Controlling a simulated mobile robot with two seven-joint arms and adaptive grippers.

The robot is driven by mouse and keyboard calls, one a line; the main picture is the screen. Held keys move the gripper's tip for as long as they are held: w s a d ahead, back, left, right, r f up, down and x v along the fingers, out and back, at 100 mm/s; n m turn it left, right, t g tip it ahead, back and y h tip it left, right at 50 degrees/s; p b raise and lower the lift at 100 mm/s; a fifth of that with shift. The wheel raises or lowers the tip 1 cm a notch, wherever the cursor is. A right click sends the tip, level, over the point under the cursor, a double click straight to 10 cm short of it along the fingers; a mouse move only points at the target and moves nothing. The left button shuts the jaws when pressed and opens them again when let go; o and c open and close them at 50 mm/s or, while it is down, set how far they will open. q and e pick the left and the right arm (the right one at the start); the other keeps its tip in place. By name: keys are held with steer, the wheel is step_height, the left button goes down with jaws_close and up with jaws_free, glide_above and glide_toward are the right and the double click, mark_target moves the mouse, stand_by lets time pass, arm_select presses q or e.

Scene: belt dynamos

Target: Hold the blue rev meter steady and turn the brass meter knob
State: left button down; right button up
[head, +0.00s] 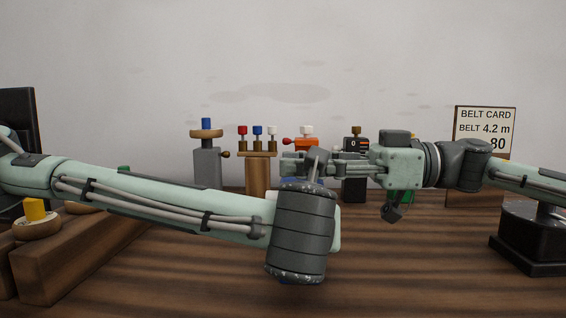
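I cannot make out the blue rev meter for sure. Only a small dark blue patch shows under my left wrist, and I cannot tell what it belongs to. The brass meter knob is not clearly visible either. My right gripper (293,165) reaches in from the right, pointing left, above the middle of the bench. Its fingers overlap the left wrist area in the picture, and their gap and any held thing are unclear. My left gripper (318,163) is mostly hidden behind its own dark wrist; only a grey piece sticks up there.
Behind the arms stand a grey post (207,166), a wooden stand (257,172) with red, blue and white knobs, and a black counter (355,187). A belt card (484,132) stands at right. Wooden blocks (70,265) lie left. The front bench (420,275) is clear.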

steer(key=shift+a, duration=1.35)
steer(key=shift+c, duration=0.4)
jaws_close()
